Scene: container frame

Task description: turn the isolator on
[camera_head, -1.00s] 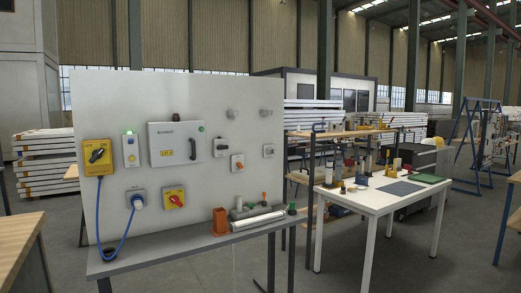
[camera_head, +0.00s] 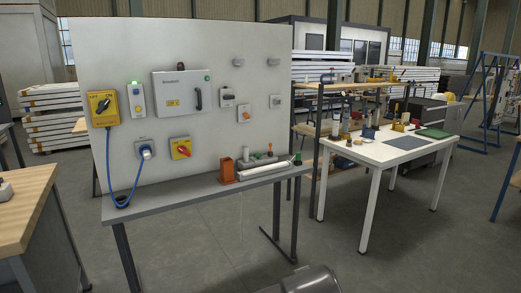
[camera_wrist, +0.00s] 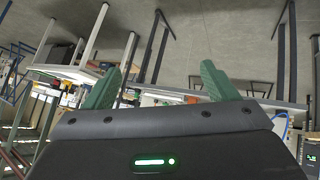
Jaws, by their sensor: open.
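Two yellow switch boxes that could be the isolator are on the upright white panel (camera_head: 230,60) in the head view. One, at the upper left, has a black rotary handle (camera_head: 103,107), with a blue cable hanging below it. The other, a smaller box lower down, has a red rotary handle (camera_head: 181,148). The labels are too small to read. My gripper (camera_wrist: 161,68) shows in the wrist view with its two green fingers wide apart and nothing between them. It is away from the panel. My gripper cannot be made out in the head view.
A grey bench (camera_head: 215,188) runs along the panel's foot, holding an orange block (camera_head: 227,171) and a white roll (camera_head: 263,170). A wooden-topped table (camera_head: 25,205) stands at front left and a white table (camera_head: 390,150) at right. Open floor lies in front of the bench.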

